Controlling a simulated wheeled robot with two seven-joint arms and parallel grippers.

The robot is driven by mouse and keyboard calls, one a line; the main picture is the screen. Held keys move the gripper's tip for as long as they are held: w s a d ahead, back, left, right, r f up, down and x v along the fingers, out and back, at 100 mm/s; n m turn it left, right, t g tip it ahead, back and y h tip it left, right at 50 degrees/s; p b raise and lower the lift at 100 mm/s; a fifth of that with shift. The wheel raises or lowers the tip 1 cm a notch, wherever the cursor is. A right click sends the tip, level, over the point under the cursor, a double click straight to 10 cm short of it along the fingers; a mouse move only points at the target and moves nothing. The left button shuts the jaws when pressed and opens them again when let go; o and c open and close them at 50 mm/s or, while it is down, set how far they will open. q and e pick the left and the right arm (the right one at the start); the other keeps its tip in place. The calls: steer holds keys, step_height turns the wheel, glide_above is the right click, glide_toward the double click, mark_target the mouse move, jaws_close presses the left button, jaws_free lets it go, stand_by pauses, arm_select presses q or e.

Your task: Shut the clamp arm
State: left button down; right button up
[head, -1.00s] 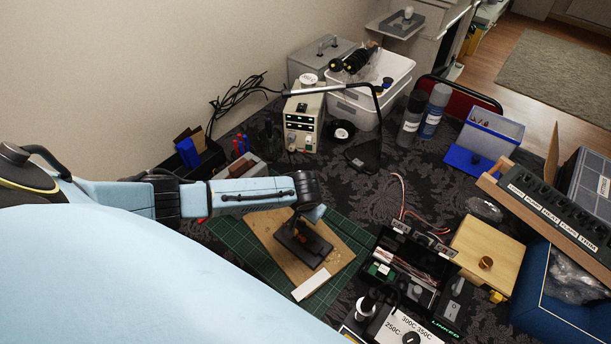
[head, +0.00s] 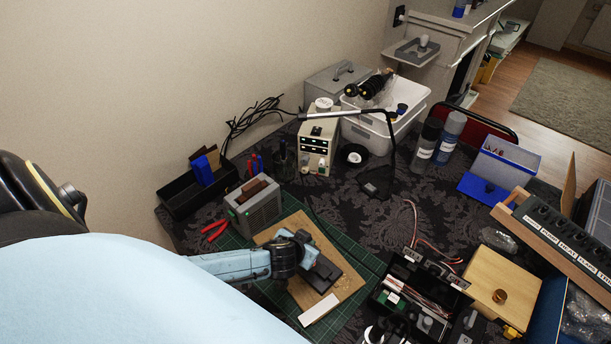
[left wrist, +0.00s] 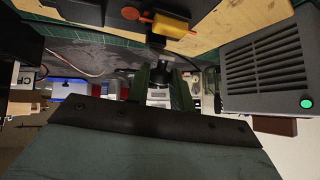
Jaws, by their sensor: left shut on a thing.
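The clamp's dark base (head: 322,275) sits on a wooden board on the green cutting mat. My left gripper (head: 304,238) is over the clamp, and its wrist hides most of the clamp's upper parts in the head view. The two dark fingers of my left gripper (left wrist: 161,72) are close around the end of this arm. The exact contact is hard to see. My right gripper is out of view.
A grey vented box (head: 255,206) with a green light stands close beside the left wrist. Red-handled pliers (head: 214,230) lie left of it. An open black electronics case (head: 418,290) stands to the right.

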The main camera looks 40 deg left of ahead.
arm_select(q)
steer(key=shift+w, duration=0.1)
steer(key=c, duration=1.2)
jaws_free()
steer(key=p+v, duration=0.1)
steer(key=v, duration=1.2)
steer(key=shift+r, duration=0.2)
steer(key=shift+s, duration=0.25)
